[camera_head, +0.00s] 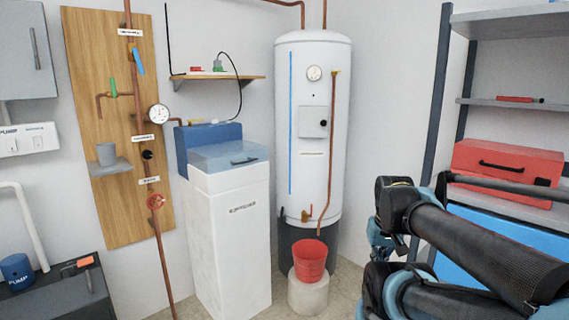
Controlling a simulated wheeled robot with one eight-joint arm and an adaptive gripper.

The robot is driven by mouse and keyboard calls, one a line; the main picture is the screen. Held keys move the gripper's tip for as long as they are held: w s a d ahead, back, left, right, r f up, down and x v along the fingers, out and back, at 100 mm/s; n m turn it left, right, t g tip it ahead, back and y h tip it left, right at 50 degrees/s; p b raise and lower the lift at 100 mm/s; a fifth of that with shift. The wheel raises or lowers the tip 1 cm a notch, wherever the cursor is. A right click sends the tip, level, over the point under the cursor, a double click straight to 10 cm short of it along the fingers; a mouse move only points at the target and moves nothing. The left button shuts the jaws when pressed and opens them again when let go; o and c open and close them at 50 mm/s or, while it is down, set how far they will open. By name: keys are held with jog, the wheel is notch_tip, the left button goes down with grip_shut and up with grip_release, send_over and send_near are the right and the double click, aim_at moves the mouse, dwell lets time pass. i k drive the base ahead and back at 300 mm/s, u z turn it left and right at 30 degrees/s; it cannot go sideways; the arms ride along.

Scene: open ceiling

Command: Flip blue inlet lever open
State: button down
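The blue inlet lever (137,62) is on the vertical copper pipe (134,85) near the top of the wooden board at the upper left. It hangs slightly slanted, close to the line of the pipe. A small white label (130,32) sits just above it, too small to read. My dark arm links with blue joints fill the lower right, far from the lever. I cannot make out my gripper's fingers in this view.
A green lever (113,87), a pressure gauge (158,114) and a red valve wheel (155,201) are lower on the pipework. A white cabinet (235,235) and a white tank (318,130) stand right of the board. A red bucket (309,260) stands before the tank. Shelving is at right.

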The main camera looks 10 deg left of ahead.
aim_at(134, 52)
jog(key=u, duration=1.4)
jog(key=i, duration=0.5)
jog(key=z, duration=0.35)
